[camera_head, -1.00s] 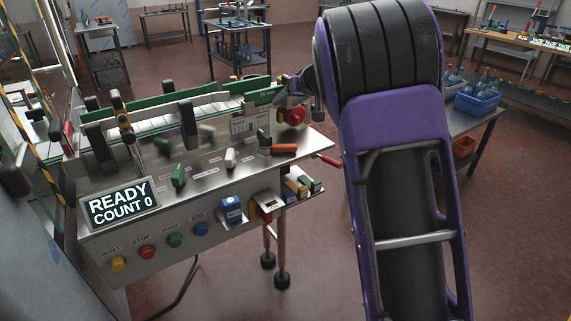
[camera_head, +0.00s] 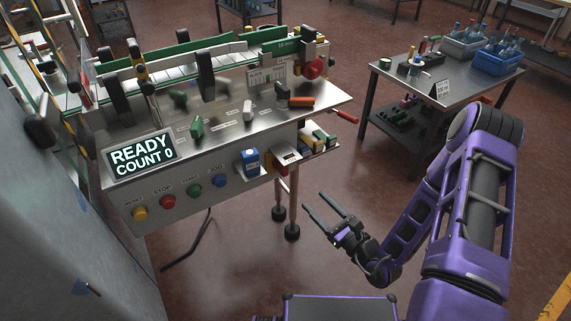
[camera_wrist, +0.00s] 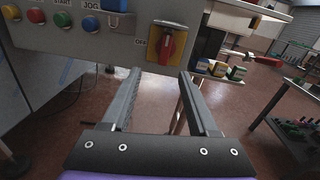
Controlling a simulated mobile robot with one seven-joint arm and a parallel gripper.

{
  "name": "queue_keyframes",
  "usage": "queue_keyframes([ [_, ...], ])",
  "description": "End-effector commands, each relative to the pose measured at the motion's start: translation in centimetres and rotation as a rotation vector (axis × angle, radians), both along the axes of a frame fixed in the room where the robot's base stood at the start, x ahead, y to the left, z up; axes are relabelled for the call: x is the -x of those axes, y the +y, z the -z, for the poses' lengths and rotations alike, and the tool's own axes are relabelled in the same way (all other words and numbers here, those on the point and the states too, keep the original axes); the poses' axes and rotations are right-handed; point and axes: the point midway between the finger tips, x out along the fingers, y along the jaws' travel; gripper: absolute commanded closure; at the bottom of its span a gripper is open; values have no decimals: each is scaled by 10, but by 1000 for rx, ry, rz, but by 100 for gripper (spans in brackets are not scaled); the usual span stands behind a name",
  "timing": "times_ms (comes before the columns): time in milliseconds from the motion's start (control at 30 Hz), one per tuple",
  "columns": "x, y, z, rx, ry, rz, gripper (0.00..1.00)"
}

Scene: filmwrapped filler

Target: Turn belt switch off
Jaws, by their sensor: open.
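The belt switch (camera_wrist: 167,45) is a red rotary handle on a yellow plate in the upper middle of the wrist view. OFF is printed on its left, and its handle looks nearly upright.
The front panel holds a READY COUNT 0 display (camera_head: 140,155) and several buttons, including a red stop button (camera_head: 167,201). A side table (camera_head: 440,85) stands right. The floor between is clear.

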Motion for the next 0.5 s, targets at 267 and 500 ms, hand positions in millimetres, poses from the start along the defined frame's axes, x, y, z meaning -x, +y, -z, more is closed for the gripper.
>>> queue_keyframes([
  [267,-5,2,1,-81,49,73,40],
  [500,-44,30,0,-79,46,69,40],
])
